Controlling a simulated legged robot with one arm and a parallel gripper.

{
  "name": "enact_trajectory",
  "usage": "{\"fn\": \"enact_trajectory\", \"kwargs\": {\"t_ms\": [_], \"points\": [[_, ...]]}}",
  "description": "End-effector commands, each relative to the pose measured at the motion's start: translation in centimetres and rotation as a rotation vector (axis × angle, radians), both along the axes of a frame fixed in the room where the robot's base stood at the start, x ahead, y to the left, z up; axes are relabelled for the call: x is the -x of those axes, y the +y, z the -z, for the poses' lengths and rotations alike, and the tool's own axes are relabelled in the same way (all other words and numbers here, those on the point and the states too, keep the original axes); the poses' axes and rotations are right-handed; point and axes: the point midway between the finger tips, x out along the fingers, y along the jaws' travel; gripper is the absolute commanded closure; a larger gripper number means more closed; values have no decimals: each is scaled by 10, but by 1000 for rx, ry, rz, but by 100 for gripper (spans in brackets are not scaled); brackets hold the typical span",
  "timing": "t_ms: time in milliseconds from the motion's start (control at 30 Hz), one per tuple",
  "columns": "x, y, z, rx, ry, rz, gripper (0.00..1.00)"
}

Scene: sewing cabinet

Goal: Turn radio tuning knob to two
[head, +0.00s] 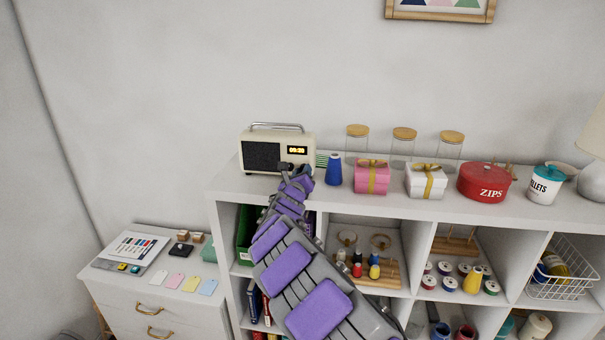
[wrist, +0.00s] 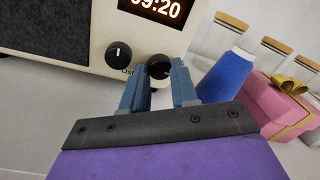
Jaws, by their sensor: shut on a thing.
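The cream radio (head: 300,140) stands on top of the white shelf unit, with a dark speaker, a carry handle and a lit clock display. In the wrist view its front (wrist: 92,40) shows two black knobs below the display. The left knob (wrist: 118,54) is free and has a white pointer mark. The right knob (wrist: 158,65) sits between my fingertips, partly hidden by them. My gripper (wrist: 160,72) is shut on this right knob; it also shows at the radio's lower right front in the head view (head: 295,172). The lettering under the knobs is mostly covered, so I cannot read the knob's setting.
A blue thread cone (head: 333,170) stands close to the right of my gripper. Beyond it are a pink gift box (head: 371,180), a white gift box (head: 427,182), a red tin (head: 484,183) and glass jars (head: 404,145). The shelf's front edge (head: 350,199) runs below my wrist.

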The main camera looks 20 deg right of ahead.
Motion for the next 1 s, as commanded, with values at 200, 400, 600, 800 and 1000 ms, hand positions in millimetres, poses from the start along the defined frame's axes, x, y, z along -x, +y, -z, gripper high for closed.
{"fn": "enact_trajectory", "kwargs": {"t_ms": [200, 400, 600, 800, 1000], "points": [[0, 1, 1, -1, 2, -1, 100], [0, 0, 0, -1, 0, -1, 61], [2, 0, -1, -2, -1, 0, 61], [9, 8, -1, 2, -2, -1, 61], [27, 19, 0, 4, -2, 0, 61]]}}
